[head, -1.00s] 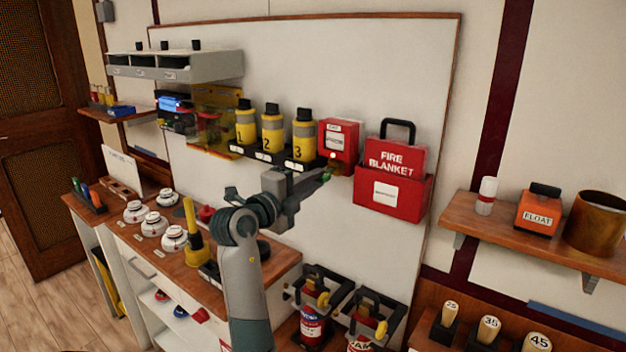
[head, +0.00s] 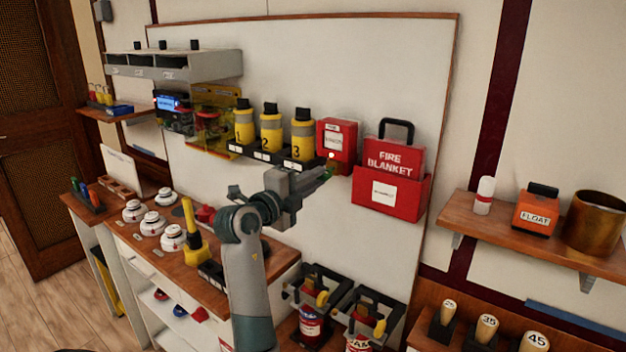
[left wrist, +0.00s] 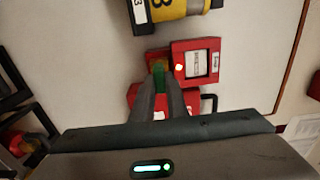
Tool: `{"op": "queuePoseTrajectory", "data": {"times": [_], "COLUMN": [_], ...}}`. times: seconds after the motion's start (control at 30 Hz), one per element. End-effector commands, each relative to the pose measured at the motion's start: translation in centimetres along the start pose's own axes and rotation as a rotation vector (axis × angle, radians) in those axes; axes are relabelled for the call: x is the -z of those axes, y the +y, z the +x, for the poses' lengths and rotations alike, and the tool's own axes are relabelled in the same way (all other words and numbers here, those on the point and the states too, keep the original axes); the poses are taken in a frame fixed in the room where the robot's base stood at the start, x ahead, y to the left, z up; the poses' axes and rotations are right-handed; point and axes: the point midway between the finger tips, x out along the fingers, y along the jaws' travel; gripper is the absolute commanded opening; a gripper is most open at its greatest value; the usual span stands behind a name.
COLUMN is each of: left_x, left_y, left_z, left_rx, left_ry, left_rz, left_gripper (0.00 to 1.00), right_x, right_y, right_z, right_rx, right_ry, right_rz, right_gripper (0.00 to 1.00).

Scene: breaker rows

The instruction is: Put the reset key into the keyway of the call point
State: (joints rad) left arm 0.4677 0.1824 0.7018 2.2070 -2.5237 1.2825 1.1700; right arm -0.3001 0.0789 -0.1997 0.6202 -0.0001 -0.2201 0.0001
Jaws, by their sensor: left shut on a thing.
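The call point (head: 337,141) is a red box on the white board, with a pale label and a small lit spot at its lower edge. It also shows in the left wrist view (left wrist: 197,62). My left gripper (head: 322,175) is just below and in front of it, its fingers (left wrist: 160,92) shut on a small green piece, the reset key (left wrist: 158,78). The key's far end is at the red and yellowish part under the lit spot. The keyway is not clear, and I cannot tell whether the key touches or enters it. My right gripper is not in view.
The red fire blanket box (head: 390,192) hangs close on the right of the call point. Yellow numbered canisters (head: 271,131) stand on a rack close on the left. Below are a wooden counter (head: 150,249) and caged red extinguishers (head: 312,325).

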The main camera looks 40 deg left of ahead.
Motion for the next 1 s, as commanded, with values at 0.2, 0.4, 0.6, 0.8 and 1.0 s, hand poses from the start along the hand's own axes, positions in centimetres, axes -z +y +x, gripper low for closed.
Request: {"op": "queuePoseTrajectory", "data": {"times": [0.2, 0.4, 0.6, 0.8, 1.0], "left_x": [0.0, 0.0, 0.0, 0.0, 0.0], "left_y": [-0.1, -0.1, -0.1, -0.1, 0.0], "left_z": [0.5, 0.9, 1.3, 1.7, 1.8], "left_rx": [0.0, 0.0, 0.0, 0.0, 0.0], "left_ry": [0.0, 0.0, 0.0, 0.0, 0.0], "left_rz": [0.001, 0.0, 0.0, 0.0, 0.001], "left_gripper": [0.0, 0.0, 0.0, 0.0, 0.35], "right_x": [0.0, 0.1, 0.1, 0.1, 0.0], "right_y": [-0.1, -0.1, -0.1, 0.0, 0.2], "right_z": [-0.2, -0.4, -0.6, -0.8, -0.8], "right_rx": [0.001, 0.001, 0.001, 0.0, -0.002], "right_ry": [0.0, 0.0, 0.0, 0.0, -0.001], "right_rz": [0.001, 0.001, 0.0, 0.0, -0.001], "right_gripper": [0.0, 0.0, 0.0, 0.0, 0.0]}}
